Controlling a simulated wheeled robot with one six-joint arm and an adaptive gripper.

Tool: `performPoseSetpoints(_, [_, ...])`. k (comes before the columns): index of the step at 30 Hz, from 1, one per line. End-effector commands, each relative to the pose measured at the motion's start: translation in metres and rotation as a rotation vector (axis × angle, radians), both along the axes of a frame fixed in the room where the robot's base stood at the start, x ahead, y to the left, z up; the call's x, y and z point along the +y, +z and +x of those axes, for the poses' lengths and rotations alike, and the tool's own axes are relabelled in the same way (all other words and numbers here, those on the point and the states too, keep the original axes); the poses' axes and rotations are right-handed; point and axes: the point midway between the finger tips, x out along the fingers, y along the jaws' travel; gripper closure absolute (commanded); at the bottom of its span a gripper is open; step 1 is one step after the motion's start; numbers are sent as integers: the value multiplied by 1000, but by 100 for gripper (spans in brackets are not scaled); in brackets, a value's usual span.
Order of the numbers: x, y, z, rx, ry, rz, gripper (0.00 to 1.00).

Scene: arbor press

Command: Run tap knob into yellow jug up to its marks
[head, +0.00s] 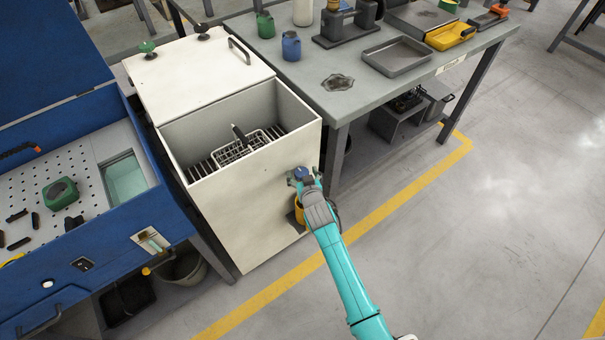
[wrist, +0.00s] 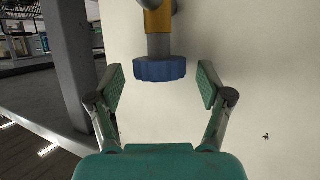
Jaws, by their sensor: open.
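The blue tap knob (wrist: 160,69) is on a grey stem with a brass-yellow tap part (wrist: 158,20) behind it, against the cream wall of the tank. My open gripper (wrist: 160,86) has one finger on each side of the knob, with a gap on both sides. In the head view the knob (head: 300,173) shows at the end of my gripper (head: 308,184).
The cream tank (head: 243,205) has its lid open and a wire basket (head: 240,148) inside. A blue washer cabinet (head: 95,262) stands to the left. A grey workbench (head: 350,100) with trays and small containers is behind to the right; its leg (wrist: 70,60) is near my gripper. The right floor is clear.

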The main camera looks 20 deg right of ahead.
Motion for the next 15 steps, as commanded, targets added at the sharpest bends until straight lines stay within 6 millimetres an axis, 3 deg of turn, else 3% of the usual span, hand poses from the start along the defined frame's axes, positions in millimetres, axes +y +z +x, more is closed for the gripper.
performPoseSetpoints(8, [0,0,1,-1,0,0,21])
performPoseSetpoints(15, [0,0,1,-1,0,0,81])
